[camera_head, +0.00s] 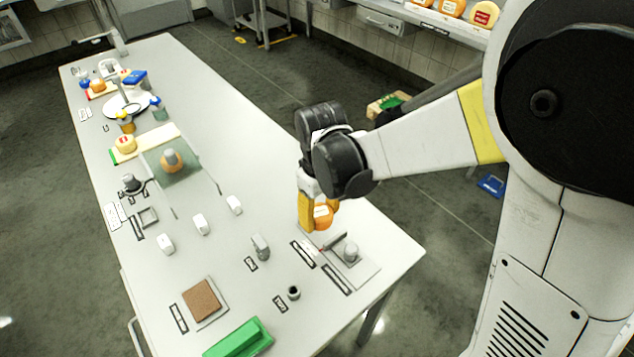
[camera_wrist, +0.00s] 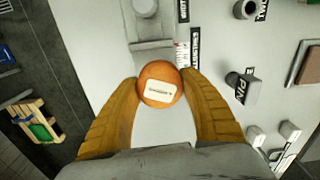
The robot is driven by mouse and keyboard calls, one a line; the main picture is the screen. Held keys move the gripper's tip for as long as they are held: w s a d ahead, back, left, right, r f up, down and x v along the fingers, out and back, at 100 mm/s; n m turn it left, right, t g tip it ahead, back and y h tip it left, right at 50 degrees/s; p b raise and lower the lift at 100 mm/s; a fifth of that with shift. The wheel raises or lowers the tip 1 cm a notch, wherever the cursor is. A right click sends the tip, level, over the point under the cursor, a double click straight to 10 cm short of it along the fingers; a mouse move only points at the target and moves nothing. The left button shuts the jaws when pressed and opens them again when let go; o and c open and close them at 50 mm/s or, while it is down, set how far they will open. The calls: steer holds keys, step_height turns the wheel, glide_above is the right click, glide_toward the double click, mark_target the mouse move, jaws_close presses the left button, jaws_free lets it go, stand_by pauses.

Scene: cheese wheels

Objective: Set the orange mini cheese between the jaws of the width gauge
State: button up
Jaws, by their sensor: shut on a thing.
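The orange mini cheese (camera_head: 323,216) is held in my gripper (camera_head: 314,217) above the near right part of the table. In the wrist view the cheese (camera_wrist: 158,78), with a pale label on top, sits between the two yellow fingers of my gripper (camera_wrist: 160,85), which touch its sides.
A grey block (camera_head: 260,246), a small dark cup (camera_head: 293,292), a brown pad (camera_head: 202,299) and a green block (camera_head: 238,338) stand on the table (camera_head: 240,140). Several white blocks lie left. The table's right edge is close to my gripper.

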mark_target(322, 224)
steer(key=shift+w+d+f, duration=0.3)
steer(key=shift+w+f, duration=0.1)
steer(key=shift+f, duration=0.05)
step_height(322, 224, down, 4)
steer(key=shift+r+b, duration=0.1)
steer(key=shift+b, duration=1.05)
steer(key=shift+r, duration=0.1)
steer(key=o, duration=1.2)
